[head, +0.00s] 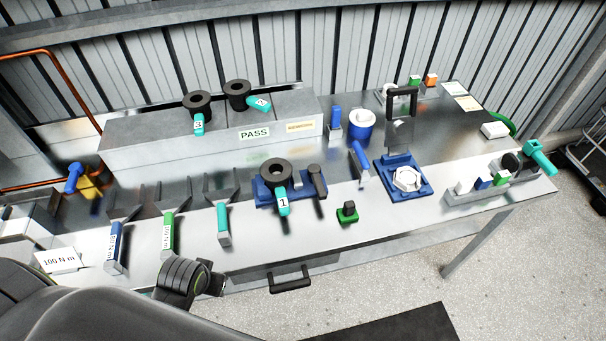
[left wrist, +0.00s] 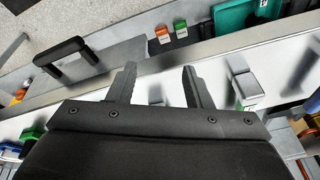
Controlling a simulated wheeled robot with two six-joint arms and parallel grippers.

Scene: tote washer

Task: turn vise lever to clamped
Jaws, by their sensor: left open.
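A blue fixture (head: 264,190) on the bench holds a black ring with a teal tag marked 1, and a dark upright lever (head: 317,178) stands at its right. A second blue fixture (head: 420,188) holds a white hexagonal part, with a blue-handled lever (head: 358,155) tilted at its left. I cannot tell for certain which is the vise or how its lever is set. My left gripper (left wrist: 159,70) is open and empty in the left wrist view, with light bench surface behind its fingers. In the head view my arm covers the lower left and its fingertips cannot be made out.
Torque tools with blue, green and teal handles (head: 222,220) lie along the front left. A grey step (head: 150,150) with more black rings stands behind. A black drawer handle (head: 290,280) juts from the front. A block rack (head: 462,198) and teal handle (head: 540,158) are at right.

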